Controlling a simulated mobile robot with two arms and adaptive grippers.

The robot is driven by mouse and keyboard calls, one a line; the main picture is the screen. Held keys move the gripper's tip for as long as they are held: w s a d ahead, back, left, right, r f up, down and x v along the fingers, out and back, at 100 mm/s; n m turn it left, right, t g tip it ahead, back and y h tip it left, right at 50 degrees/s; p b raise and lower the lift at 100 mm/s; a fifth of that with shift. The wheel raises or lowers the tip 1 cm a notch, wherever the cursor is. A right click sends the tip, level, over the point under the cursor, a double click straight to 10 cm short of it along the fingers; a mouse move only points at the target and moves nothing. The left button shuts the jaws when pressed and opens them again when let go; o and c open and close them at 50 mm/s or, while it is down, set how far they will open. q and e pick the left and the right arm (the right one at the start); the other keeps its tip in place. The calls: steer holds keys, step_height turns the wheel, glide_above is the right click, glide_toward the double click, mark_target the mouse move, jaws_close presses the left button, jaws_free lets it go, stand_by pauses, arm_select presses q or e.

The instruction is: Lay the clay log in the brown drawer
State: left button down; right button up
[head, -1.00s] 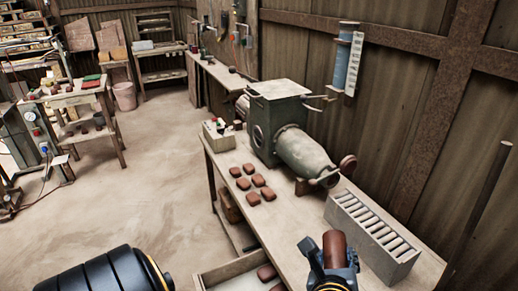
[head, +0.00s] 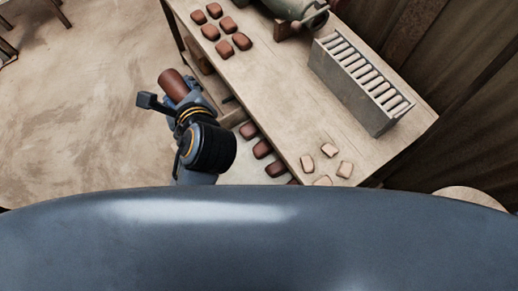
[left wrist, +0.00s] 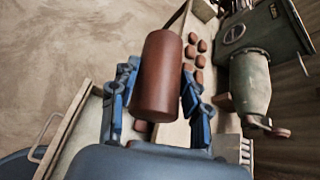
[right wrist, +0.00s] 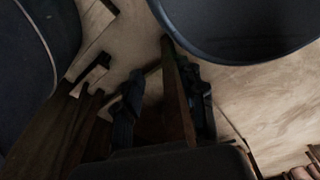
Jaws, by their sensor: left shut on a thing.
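The clay log is a reddish-brown cylinder (head: 173,82), also in the left wrist view (left wrist: 157,75). My left gripper (head: 168,98) is shut on it, one finger on each side, and holds it over the floor left of the table edge. An open drawer with brown pieces (head: 262,148) inside is just right of my left gripper; my arm hides part of it. In the left wrist view its wooden front (left wrist: 72,118) and handle show at the lower left. My right gripper (right wrist: 168,105) shows dark, fingers apart, with a brown wooden edge between them; whether they touch it is unclear.
The table (head: 265,85) carries several brown tiles (head: 225,25), a grey rack of pale pieces (head: 350,85) and several pale tiles (head: 330,150). A green press (left wrist: 245,70) stands farther back.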

arm_select(q)
steer(key=s+d+f+b, duration=0.4)
steer(key=s+f, duration=0.2)
steer(key=f, duration=0.5)
steer(key=s+d+f+b, duration=0.35)
steer(key=s+f, duration=0.25)
steer(key=f, duration=0.6)
arm_select(e)
steer(key=s+f+g, duration=0.1)
steer(key=s+f, duration=0.8)
arm_select(q)
steer(key=m+h+b, duration=0.1)
steer(key=b, duration=0.2)
glide_above(232, 163)
steer(key=s, duration=0.2)
steer(key=shift+t, duration=0.4)
steer(key=f, duration=1.3)
steer(key=shift+s+d+f, duration=0.2)
steer(key=shift+f, duration=0.05)
steer(key=shift+w+f, duration=0.35)
steer(key=shift+f, duration=0.1)
steer(key=shift+w+f+b, duration=0.2)
steer(key=shift+f+b, duration=0.25)
steer(key=shift+f, duration=1.25)
arm_select(e)
steer(key=shift+w+d+f, duration=0.2)
steer(key=shift+w+f, duration=1.75)
steer(key=shift+w, duration=0.1)
